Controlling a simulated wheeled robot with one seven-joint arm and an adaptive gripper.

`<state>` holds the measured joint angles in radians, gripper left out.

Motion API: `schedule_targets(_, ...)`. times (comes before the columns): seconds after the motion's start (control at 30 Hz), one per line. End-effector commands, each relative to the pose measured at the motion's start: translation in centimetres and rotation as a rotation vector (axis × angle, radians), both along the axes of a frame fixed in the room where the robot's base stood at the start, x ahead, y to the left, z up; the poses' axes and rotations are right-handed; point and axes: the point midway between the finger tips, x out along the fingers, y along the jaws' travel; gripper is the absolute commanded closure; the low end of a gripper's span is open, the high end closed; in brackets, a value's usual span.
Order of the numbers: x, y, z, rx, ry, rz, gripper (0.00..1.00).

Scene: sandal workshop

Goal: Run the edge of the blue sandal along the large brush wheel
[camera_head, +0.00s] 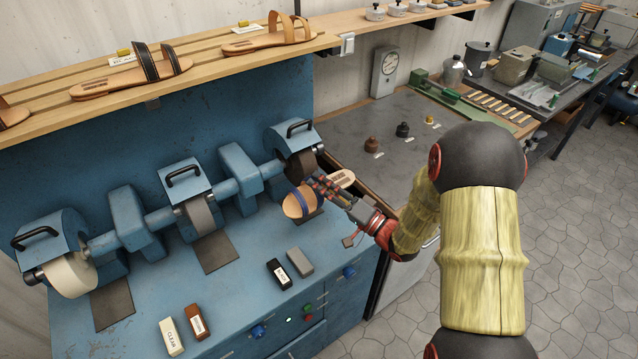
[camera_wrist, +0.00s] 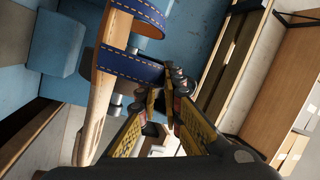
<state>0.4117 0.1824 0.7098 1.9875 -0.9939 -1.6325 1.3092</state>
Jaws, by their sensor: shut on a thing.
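The blue sandal (camera_head: 297,206) has a tan sole and a blue strap. It is held at the right end of the blue machine, just below and in front of the dark brush wheel (camera_head: 300,165) there. I cannot tell whether the sole touches the wheel. My gripper (camera_head: 325,187) is shut on the sandal, reaching in from the right. In the wrist view the stitched blue straps (camera_wrist: 130,70) and the pale sole edge (camera_wrist: 98,115) lie left of the gripper fingers (camera_wrist: 163,100). The exact grip spot is partly hidden by the fingers.
A grey wheel (camera_head: 200,215) and a cream wheel (camera_head: 70,274) sit further left on the machine. Labelled blocks (camera_head: 171,336) and dark pads (camera_head: 215,252) lie on the blue bench. A shelf (camera_head: 205,62) with sandals runs above. The grey table (camera_head: 400,150) holds small knobbed items.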

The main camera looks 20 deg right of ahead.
Motion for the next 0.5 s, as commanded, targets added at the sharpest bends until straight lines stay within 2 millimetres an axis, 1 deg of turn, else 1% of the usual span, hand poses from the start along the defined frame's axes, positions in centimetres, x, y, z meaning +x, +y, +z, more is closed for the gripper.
schedule_targets(0.17, 0.0, 0.09, 0.1, 0.0, -0.002, 0.001, 1.0)
schedule_targets(0.5, -0.19, 0.97, 0.09, 0.0, -0.001, 0.002, 1.0)
